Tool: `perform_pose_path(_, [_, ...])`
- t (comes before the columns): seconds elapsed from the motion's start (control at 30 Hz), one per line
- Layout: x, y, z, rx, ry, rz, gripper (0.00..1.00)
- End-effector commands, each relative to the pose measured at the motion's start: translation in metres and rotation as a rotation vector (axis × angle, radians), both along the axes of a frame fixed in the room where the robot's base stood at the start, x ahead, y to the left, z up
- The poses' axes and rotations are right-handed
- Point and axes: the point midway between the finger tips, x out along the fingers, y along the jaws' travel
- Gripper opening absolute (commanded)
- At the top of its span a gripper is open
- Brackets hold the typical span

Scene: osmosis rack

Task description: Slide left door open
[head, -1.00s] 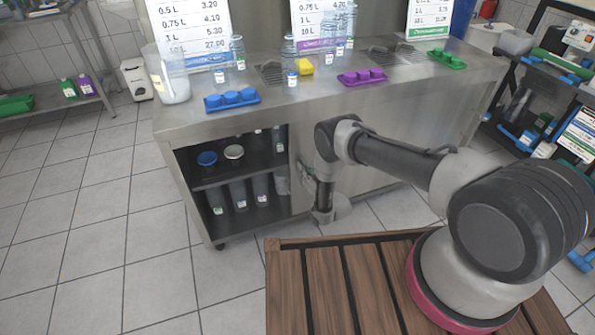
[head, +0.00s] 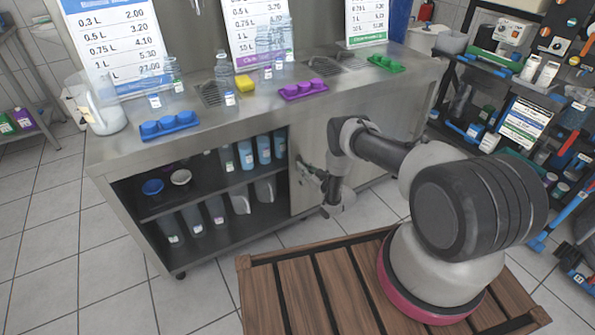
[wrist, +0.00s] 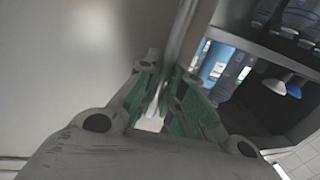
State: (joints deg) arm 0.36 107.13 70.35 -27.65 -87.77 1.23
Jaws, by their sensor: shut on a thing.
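The left door (head: 308,156) is a flat steel panel on the front of the steel counter, with its left edge right of the open shelf bay. My gripper (head: 307,172) is at that edge, partly hidden by my wrist. The door panel fills the left of that view and the open bay shows on the right.
The steel counter (head: 140,145) carries price signs, bottles and coloured cap trays. A tool rack (head: 530,120) stands at right. Tiled floor (head: 60,225) is clear at left.

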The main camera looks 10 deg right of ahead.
Motion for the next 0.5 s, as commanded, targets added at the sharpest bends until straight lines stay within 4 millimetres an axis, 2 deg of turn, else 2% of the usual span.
perform_pose_path(0.33, [0.0002, -0.0012, -0.0002, 0.000, 0.000, 0.000, 0.00])
perform_pose_path(0.4, [0.0003, -0.0012, -0.0002, 0.000, 0.000, 0.000, 0.18])
perform_pose_path(0.47, [0.0002, -0.0011, -0.0002, 0.001, 0.000, 0.000, 0.29])
perform_pose_path(0.5, [0.0002, -0.0010, -0.0001, 0.001, 0.000, 0.000, 0.31])
